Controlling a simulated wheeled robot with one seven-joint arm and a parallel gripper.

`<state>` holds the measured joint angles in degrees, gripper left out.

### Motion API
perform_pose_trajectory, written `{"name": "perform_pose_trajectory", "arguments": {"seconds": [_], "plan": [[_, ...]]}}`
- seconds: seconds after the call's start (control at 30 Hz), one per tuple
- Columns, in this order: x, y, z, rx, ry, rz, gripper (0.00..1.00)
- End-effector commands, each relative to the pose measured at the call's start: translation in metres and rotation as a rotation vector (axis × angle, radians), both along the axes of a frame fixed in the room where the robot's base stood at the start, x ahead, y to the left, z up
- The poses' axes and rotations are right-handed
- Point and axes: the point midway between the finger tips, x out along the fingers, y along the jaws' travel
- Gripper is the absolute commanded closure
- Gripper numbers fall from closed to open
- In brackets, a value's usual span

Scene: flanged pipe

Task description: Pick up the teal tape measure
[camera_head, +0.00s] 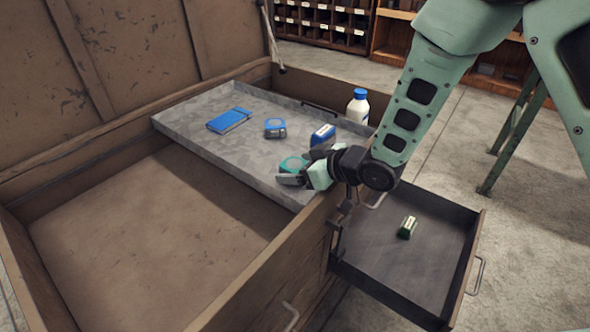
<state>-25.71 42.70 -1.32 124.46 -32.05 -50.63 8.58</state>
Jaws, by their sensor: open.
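The teal tape measure (293,163) sits on the grey metal tray (185,122) near the tray's right front corner. My gripper (290,179) is low over the tray, right at the near side of the tape measure. Its fingers are open and partly cover the tape measure's lower part. I cannot tell whether a finger touches it. The tape measure's near side is hidden.
The tray spans a wooden chest (270,250). An open drawer (400,262) holds a green block (407,228).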

Motion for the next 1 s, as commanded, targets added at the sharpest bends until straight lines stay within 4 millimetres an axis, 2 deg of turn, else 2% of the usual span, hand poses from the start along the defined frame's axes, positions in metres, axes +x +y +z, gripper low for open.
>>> {"name": "perform_pose_trajectory", "arguments": {"seconds": [0.1,0.3,0.57,0.67,1.0], "plan": [[0.0,0.0,0.0,0.0,0.0,0.0,0.2],[0.0,-0.001,0.0,0.0,0.0,0.0,0.76],[0.0,0.0,0.002,0.002,-0.001,0.0,0.76],[0.0,0.0,0.01,0.002,-0.002,-0.001,0.76],[0.001,-0.001,0.075,0.003,-0.005,-0.001,0.76]]}}
